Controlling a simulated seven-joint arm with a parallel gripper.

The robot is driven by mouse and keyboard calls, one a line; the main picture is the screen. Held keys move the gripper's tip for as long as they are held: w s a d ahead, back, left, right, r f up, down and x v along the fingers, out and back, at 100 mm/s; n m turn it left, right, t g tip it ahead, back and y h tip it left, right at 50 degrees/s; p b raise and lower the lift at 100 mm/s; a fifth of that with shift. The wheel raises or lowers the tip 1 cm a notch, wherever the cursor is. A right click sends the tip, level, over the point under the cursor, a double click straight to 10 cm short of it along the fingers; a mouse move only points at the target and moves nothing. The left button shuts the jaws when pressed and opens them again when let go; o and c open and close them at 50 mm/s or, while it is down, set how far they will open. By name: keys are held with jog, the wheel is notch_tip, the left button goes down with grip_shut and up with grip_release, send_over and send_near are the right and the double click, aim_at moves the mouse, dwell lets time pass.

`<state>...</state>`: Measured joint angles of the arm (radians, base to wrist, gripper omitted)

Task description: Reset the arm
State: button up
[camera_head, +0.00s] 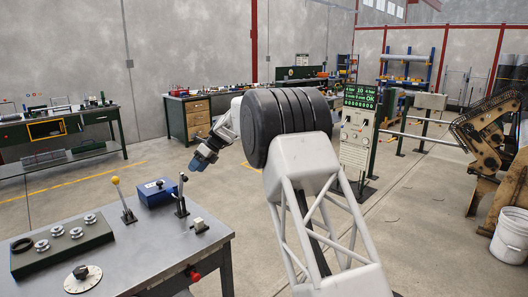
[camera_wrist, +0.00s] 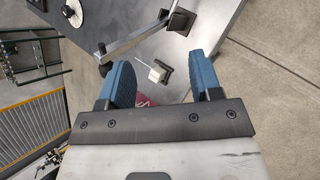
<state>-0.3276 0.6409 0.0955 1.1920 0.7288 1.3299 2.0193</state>
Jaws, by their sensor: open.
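My gripper (camera_head: 197,164) is at the end of the arm, above and beyond the back right of the metal-topped table in the head view. In the wrist view its two blue fingers (camera_wrist: 164,88) stand wide apart with nothing between them. Below and beyond the fingers lie the table's edge, a small white block on a dark base (camera_wrist: 158,72) and a metal lever bar (camera_wrist: 138,42). The gripper appears clear of all of these. The large dark ribbed joint of my arm fills the middle of the head view and hides what is behind it.
The table (camera_head: 150,255) at front left carries a yellow-knobbed lever (camera_head: 122,195), a blue box (camera_head: 156,191), a tray of metal parts (camera_head: 62,240) and a dial (camera_head: 82,277). A green control panel (camera_head: 357,130) stands right of centre. A white bucket (camera_head: 511,237) is at far right. Open floor lies between.

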jog(key=s+d+r+n+t+h, duration=0.1)
jog(key=s+d+r+n, duration=0.25)
jog(key=s+d, duration=0.35)
jog(key=s+d+r+n+t+h, duration=0.1)
jog(key=s+d+r+n, duration=0.1)
jog(key=s+d+r, duration=0.4)
jog(key=s+d+r+n+h, duration=0.1)
jog(key=s+d+r+n, duration=0.15)
jog(key=s+d, duration=0.55)
jog(key=s+d+r+n+t+h, duration=0.1)
jog(key=s+d+n, duration=0.2)
jog(key=s+d, duration=0.5)
jog(key=s+d+r+n+t+h, duration=0.15)
jog(key=s+d, duration=0.35)
jog(key=s, duration=0.5)
jog(key=s+d+f+n, duration=0.3)
jog(key=s, duration=0.6)
jog(key=s+d+f+n+h, duration=0.1)
jog(key=s+d+f+n, duration=0.2)
jog(key=s, duration=0.7)
jog(key=s+d+f+n+h, duration=0.1)
jog(key=s+d+f+n, duration=0.2)
jog(key=s, duration=0.6)
notch_tip(320, 180, down, 2)
jog(key=shift+s+d+t, duration=0.15)
jog(key=shift+d+t, duration=0.3)
jog(key=shift+d, duration=0.75)
